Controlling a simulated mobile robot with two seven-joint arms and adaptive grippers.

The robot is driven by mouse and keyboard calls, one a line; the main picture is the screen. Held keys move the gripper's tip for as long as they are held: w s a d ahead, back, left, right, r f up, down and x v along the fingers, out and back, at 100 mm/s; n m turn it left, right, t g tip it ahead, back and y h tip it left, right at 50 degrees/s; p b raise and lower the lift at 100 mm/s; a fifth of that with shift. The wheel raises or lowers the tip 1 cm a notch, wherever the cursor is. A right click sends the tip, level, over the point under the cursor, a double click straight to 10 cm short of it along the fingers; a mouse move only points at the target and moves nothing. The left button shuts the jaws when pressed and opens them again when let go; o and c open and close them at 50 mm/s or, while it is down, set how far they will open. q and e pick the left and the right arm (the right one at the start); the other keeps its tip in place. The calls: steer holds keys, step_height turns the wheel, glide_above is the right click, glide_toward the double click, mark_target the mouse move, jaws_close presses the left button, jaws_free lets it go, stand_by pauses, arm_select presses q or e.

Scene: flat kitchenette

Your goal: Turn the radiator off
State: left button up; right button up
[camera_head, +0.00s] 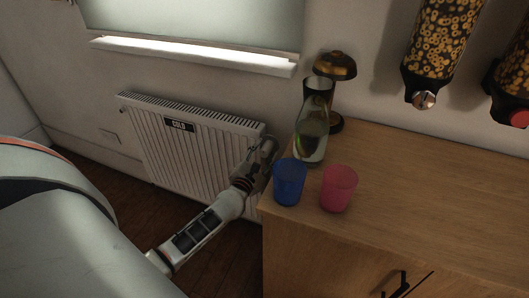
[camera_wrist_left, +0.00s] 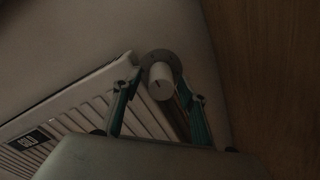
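The white ribbed radiator (camera_head: 185,140) hangs on the wall below the window, with a dark label on its front; it also shows in the left wrist view (camera_wrist_left: 85,107). Its white round knob (camera_wrist_left: 161,80) sits at the radiator's end, with a dark mark on its face. My left gripper (camera_head: 264,152) is at the radiator's right end, beside the counter. In the left wrist view its two fingers (camera_wrist_left: 160,92) are apart, one on each side of the knob. I cannot tell whether they touch it. My right gripper is not in view.
A wooden counter (camera_head: 430,190) stands close right of my left gripper. Cereal dispensers (camera_head: 444,40) hang above.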

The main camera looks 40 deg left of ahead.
arm_select(q)
steer(key=v, duration=1.2)
steer(key=shift+s, duration=0.1)
stand_by(0.5)
